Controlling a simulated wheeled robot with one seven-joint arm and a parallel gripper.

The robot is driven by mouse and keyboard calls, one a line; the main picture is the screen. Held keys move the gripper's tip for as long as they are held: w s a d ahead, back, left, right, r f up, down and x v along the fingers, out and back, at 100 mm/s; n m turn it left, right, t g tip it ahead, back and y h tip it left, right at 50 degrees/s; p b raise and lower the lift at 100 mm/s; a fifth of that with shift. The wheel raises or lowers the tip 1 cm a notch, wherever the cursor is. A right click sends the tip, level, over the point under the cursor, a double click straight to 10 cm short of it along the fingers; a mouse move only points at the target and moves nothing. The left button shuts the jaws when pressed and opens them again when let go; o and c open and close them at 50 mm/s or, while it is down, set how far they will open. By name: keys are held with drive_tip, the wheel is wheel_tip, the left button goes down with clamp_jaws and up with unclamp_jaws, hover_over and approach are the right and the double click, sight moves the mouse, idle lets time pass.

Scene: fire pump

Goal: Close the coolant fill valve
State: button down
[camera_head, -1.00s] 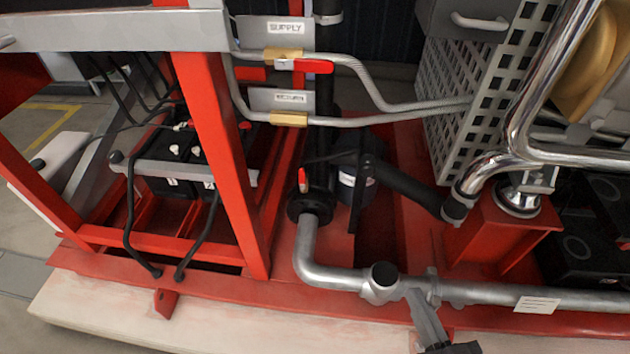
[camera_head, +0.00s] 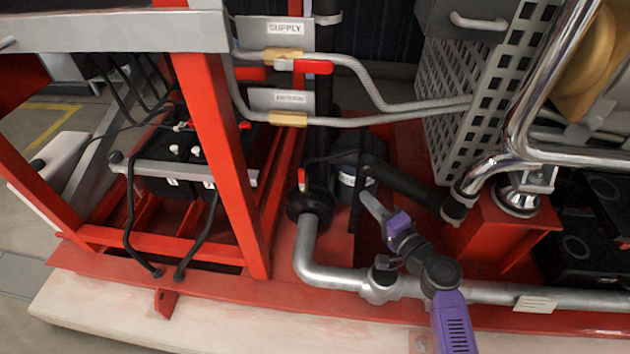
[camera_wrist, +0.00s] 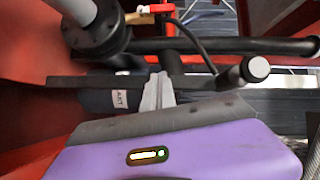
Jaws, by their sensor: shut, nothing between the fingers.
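No part is readably labelled as the coolant fill valve. A small red valve handle (camera_head: 302,180) stands upright above the black flange (camera_head: 308,205) of the large silver pipe. A second red lever (camera_head: 313,66) lies across the supply line, with a brass body beside it. My gripper (camera_head: 367,197) is right of the flange, near a black hose and apart from both handles. In the wrist view, my gripper's grey fingers (camera_wrist: 158,90) are together and empty, over a dark cylinder with a white label. Red parts (camera_wrist: 150,14) show at the top there; which handle they belong to is unclear.
The silver pipe (camera_head: 325,277) runs below my gripper. A black hose (camera_head: 405,187) slopes close behind it. A red frame post (camera_head: 217,150) stands left. A perforated grey panel (camera_head: 465,115) and a red pedestal (camera_head: 500,237) stand right. The wrist view shows a black round-ended part (camera_wrist: 257,68).

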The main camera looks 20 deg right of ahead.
drive_tip(key=a+y, duration=0.3)
drive_tip(key=shift+s+a, duration=0.1)
drive_tip(key=shift+a, duration=0.3)
drive_tip(key=b, duration=0.2)
approach(302, 180)
drive_tip(key=w+d+r, duration=0.1)
drive_tip(key=w+d, duration=0.2)
drive_tip(key=w, duration=0.2)
drive_tip(key=a, duration=0.1)
drive_tip(key=w+a, duration=0.1)
drive_tip(key=a, duration=0.1)
drive_tip(key=shift+w, duration=0.3)
drive_tip(key=shift+r+p, duration=0.2)
drive_tip(key=shift+p, duration=0.3)
